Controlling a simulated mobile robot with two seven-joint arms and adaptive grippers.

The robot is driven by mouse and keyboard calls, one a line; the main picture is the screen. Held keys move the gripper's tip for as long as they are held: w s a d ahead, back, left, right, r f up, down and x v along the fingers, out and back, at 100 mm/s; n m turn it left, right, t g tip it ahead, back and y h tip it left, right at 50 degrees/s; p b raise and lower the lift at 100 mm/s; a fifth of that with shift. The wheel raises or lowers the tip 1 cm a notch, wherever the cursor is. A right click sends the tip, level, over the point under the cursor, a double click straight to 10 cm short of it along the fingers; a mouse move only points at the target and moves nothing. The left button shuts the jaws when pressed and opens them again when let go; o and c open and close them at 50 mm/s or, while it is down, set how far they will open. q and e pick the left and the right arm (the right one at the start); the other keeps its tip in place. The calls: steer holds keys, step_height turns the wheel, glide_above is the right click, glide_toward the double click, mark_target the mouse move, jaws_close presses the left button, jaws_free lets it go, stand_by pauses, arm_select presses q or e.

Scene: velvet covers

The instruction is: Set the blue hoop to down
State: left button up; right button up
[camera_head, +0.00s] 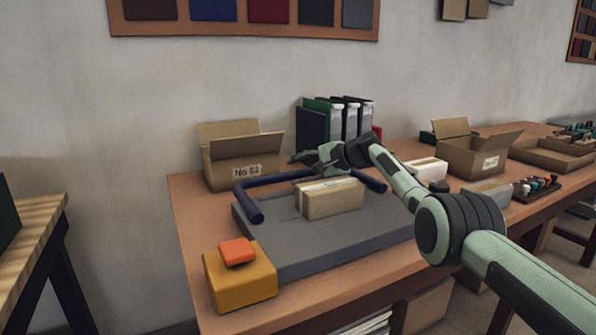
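The dark blue hoop (278,179) is a U-shaped tube on a flat grey base (285,251) on the table. Its long bar runs along the back and its two side arms reach toward the front. The right part of the bar is partly hidden. A small cardboard box (333,200) sits on the grey base, in front of the bar. My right gripper (309,159) is just above and behind the bar, near its middle. I cannot tell whether it touches the hoop or how far its fingers are apart. My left gripper is not in view.
A yellow block with an orange-red top (238,252) stands at the base's front left corner. An open carton (241,158) and several binders (335,124) stand behind. Another open carton (474,156) and a white box (427,170) are to the right.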

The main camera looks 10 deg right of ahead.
steer(key=shift+w+a+r, duration=0.1)
steer(key=shift+a+r, duration=0.05)
steer(key=shift+r, duration=0.05)
steer(key=shift+s+d+r, duration=0.3)
steer(key=shift+d+r, duration=0.05)
steer(key=shift+d, duration=0.05)
steer(key=v, duration=1)
steer(key=shift+s+d, duration=0.3)
steer(key=shift+s, duration=0.1)
